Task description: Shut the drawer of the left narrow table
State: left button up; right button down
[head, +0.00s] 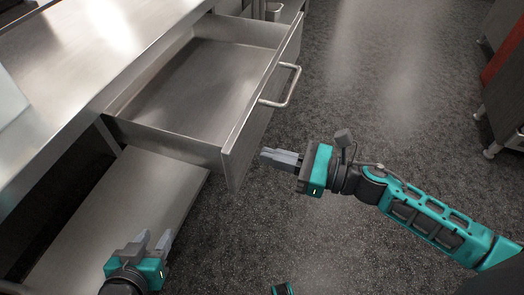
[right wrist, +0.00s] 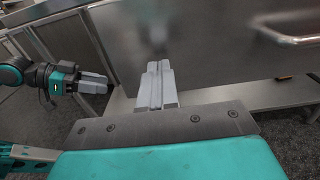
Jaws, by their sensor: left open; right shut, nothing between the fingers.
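A steel table (head: 100,65) on the left has an empty drawer (head: 190,90) pulled well out. The drawer front (head: 235,150) has a bar handle (head: 291,86) on its outer face. My right gripper (head: 265,156) is shut and empty, its fingertips close to the near end of the drawer front; I cannot tell whether they touch. In the right wrist view its fingers (right wrist: 160,82) point toward the steel front, and the handle (right wrist: 285,28) shows at upper right. My left gripper (head: 155,240) is open and empty, low by the lower shelf; it also shows in the right wrist view (right wrist: 108,84).
A lower shelf (head: 130,205) sits under the drawer. Dark speckled floor (head: 390,60) is open to the right of the drawer. A dark steel unit (head: 503,100) on feet stands at the right edge.

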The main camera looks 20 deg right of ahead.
pick_arm(q)
jog(key=shift+s+f, duration=0.15)
pick_arm(e)
jog(key=shift+x, duration=1.35)
